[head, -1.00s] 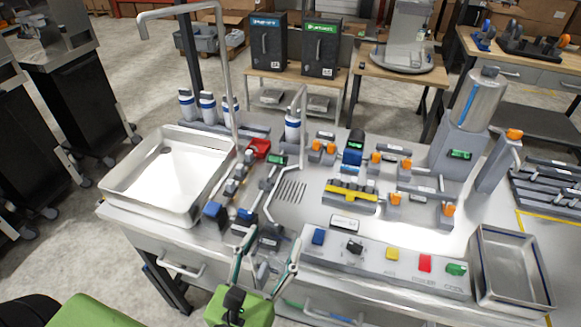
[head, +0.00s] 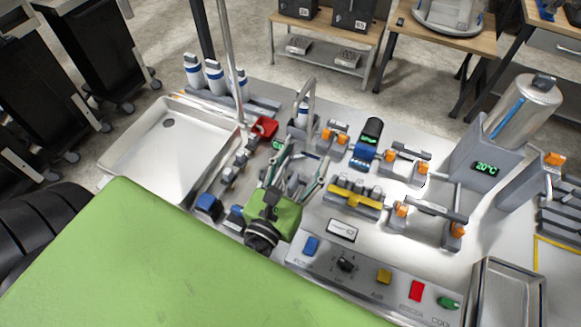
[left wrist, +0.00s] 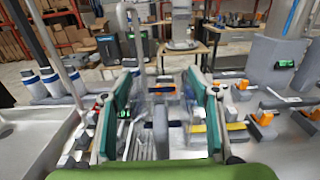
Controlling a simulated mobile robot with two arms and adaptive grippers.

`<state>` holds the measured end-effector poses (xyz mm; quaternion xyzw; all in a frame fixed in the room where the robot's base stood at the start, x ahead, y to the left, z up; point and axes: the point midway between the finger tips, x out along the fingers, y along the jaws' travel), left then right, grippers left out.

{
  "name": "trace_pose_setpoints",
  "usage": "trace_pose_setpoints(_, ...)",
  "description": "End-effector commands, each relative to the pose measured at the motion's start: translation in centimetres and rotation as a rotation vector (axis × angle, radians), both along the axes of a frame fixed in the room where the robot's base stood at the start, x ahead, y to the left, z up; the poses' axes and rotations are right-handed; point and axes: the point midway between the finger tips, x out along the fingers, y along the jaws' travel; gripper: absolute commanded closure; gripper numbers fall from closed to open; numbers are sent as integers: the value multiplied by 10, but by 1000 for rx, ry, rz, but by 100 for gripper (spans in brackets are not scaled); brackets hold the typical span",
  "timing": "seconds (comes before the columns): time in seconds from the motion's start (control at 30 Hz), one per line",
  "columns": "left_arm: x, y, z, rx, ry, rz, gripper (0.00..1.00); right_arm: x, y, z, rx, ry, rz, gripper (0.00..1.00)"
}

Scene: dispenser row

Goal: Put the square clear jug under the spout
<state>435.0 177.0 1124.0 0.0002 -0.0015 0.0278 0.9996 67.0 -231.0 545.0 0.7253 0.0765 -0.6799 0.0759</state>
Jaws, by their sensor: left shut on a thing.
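My left gripper (head: 296,168) reaches over the bench, its two teal-edged fingers set apart around a clear, see-through jug (head: 294,183). The jug is faint, and its outline and base are hard to make out. In the left wrist view it shows between the fingers as pale, see-through streaks (left wrist: 142,138). The grey gooseneck spout (head: 298,99) rises just beyond the fingertips in the head view. In the left wrist view the spout (left wrist: 123,30) stands ahead, left of the middle. I cannot tell whether the jug touches the bench. My right gripper is in neither view.
A steel sink (head: 150,150) with a tall pipe lies to the left. A red part (head: 264,127) and grey valves stand beside the spout. A yellow-barred manifold (head: 355,197) and orange-ended fittings are to the right. A button panel (head: 365,272) runs along the front.

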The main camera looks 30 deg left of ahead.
Motion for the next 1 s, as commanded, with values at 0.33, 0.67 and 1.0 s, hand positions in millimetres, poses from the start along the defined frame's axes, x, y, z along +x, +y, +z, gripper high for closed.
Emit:
trace_pose_setpoints(0.33, 25, 39, -53, 1, -1, -1, 79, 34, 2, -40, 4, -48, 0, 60)
trace_pose_setpoints(0.67, 31, 49, -76, -1, 1, -1, 79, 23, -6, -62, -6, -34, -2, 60)
trace_pose_setpoints(1.0, 31, 49, -93, 0, 0, -1, 79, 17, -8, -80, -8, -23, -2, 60)
